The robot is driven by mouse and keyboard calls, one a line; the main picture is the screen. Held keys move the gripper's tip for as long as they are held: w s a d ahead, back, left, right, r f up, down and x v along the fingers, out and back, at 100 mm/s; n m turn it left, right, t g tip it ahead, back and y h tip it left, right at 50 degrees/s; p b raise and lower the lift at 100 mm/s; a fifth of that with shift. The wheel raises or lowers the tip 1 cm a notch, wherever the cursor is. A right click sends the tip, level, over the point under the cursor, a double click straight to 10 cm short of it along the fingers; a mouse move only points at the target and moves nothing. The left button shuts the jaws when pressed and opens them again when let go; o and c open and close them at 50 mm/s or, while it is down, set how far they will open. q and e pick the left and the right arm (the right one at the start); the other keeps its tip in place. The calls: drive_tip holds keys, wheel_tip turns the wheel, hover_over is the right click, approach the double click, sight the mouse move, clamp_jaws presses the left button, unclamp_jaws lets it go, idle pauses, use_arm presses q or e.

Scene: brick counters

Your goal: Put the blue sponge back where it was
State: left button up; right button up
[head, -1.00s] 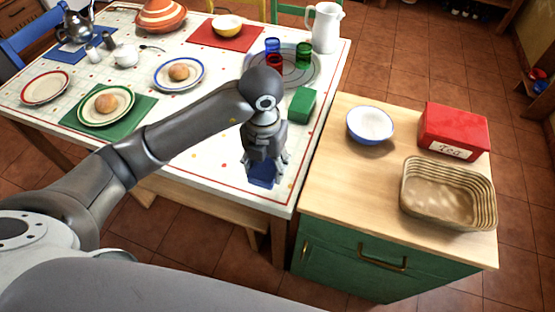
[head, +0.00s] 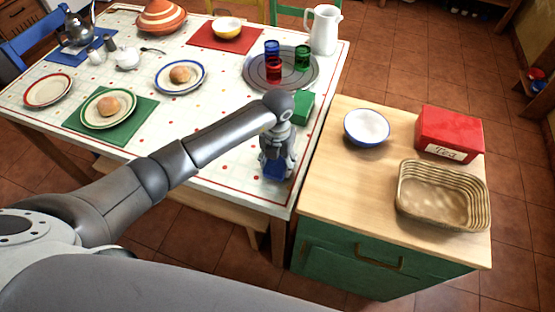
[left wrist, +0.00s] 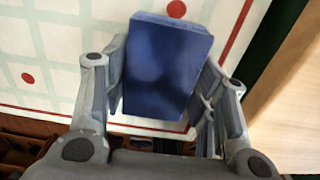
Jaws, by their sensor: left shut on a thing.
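The blue sponge (head: 275,171) is between the fingers of my left gripper (head: 276,168), near the front right corner of the dining table (head: 215,172). In the left wrist view the sponge (left wrist: 165,66) is a dark blue block, and my left gripper (left wrist: 165,95) is shut on it from both sides. The white tablecloth with red dots lies below it; I cannot tell whether the sponge touches the cloth. My right gripper is not in view.
A green block (head: 303,107) lies just behind my left gripper. A round grey tray (head: 252,82) holds coloured glasses. To the right, a wooden-topped cabinet (head: 340,190) carries a bowl (head: 367,127), a red tea tin (head: 449,132) and a basket (head: 443,222).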

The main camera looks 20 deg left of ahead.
sight(278, 162)
use_arm(q)
drive_tip(key=shift+f, duration=0.2)
drive_tip(key=o, duration=0.9)
drive_tip(key=shift+o, duration=0.4)
drive_tip(key=shift+r, duration=0.6)
wheel_tip(278, 162, up, 11)
drive_tip(key=b, duration=0.2)
